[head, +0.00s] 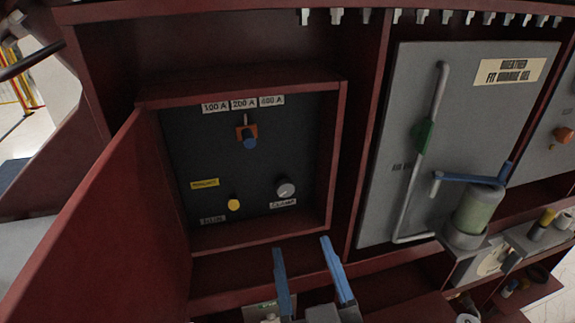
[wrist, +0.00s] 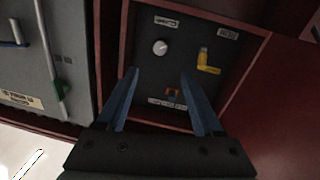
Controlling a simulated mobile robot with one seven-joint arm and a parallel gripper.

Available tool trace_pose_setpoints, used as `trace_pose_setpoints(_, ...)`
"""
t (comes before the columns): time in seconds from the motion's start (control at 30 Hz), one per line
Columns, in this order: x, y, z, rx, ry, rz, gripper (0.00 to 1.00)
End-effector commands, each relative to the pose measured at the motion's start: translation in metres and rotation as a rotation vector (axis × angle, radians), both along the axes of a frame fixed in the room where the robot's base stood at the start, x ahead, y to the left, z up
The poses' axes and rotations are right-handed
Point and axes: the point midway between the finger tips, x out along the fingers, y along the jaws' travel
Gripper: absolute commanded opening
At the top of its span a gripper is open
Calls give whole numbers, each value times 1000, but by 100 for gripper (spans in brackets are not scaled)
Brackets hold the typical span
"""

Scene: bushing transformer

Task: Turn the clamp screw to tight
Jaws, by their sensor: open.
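The clamp screw is a round light-grey knob (head: 285,188) at the lower right of the dark panel in the open red box. The label (head: 283,203) under it seems to read CLAMP. The wrist view, which sees the panel upside down, shows the knob (wrist: 160,47) beyond and between my fingertips. My gripper (head: 303,247) is open and empty, with its two blue fingers below and in front of the box. In the wrist view my gripper (wrist: 158,73) points toward the panel, apart from the knob. The knob's turn marking is too small to read.
The box's red door (head: 105,225) stands open at left. A grey breather panel (head: 400,75) with pipe and glass jar (head: 474,212) stands right.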

Motion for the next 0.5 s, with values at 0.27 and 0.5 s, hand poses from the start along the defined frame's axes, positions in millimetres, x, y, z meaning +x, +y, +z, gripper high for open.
trace_pose_setpoints(0.27,16,2,1,1,12,3,69)
trace_pose_setpoints(0.5,60,11,3,2,10,4,69)
